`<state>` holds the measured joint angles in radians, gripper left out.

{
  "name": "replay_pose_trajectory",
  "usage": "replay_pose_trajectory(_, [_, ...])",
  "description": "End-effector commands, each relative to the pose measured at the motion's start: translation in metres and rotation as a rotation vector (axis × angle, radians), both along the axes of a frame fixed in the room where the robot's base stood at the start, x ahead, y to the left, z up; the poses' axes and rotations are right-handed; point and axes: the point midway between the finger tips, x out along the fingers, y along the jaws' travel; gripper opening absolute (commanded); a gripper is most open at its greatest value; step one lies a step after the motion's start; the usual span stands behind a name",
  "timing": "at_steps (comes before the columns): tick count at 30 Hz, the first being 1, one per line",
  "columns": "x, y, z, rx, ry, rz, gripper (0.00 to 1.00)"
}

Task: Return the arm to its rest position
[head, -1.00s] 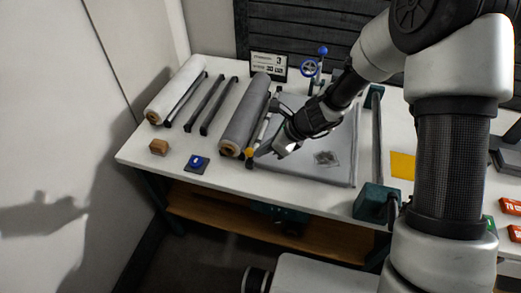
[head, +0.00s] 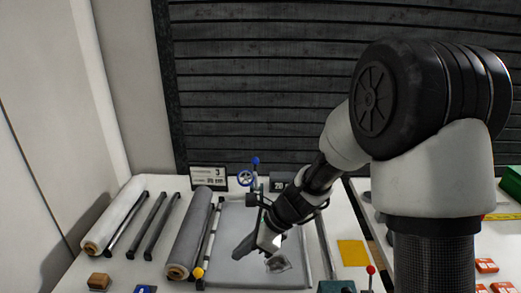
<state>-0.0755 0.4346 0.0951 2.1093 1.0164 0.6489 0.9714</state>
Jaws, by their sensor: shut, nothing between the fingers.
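My gripper (head: 240,250) is at the end of my arm, which comes in from the right of the head view and reaches down to the left. The gripper is shut and empty, over the left part of a grey sheet (head: 235,222) on the white table. The gap between its tips and the sheet is hard to judge.
Left of the gripper lie a grey roll (head: 190,235), dark bars (head: 147,225) and a white roll (head: 113,218). A wooden block (head: 99,281) is at front left. A yellow sheet (head: 353,253) and red-topped lever (head: 370,272) are right.

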Motion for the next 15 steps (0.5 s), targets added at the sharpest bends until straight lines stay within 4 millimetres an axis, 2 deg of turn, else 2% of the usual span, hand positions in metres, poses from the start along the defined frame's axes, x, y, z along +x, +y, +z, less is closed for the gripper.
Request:
replay_pose_trajectory(5, [-0.021, -0.029, 0.07, -0.105, -0.234, 0.268, 0.0])
replay_pose_trajectory(9, [-0.056, -0.066, 0.126, -0.261, -0.453, 0.571, 0.0])
replay_pose_trajectory(15, [-0.111, -0.127, 0.184, -0.538, -0.686, 0.98, 0.0])
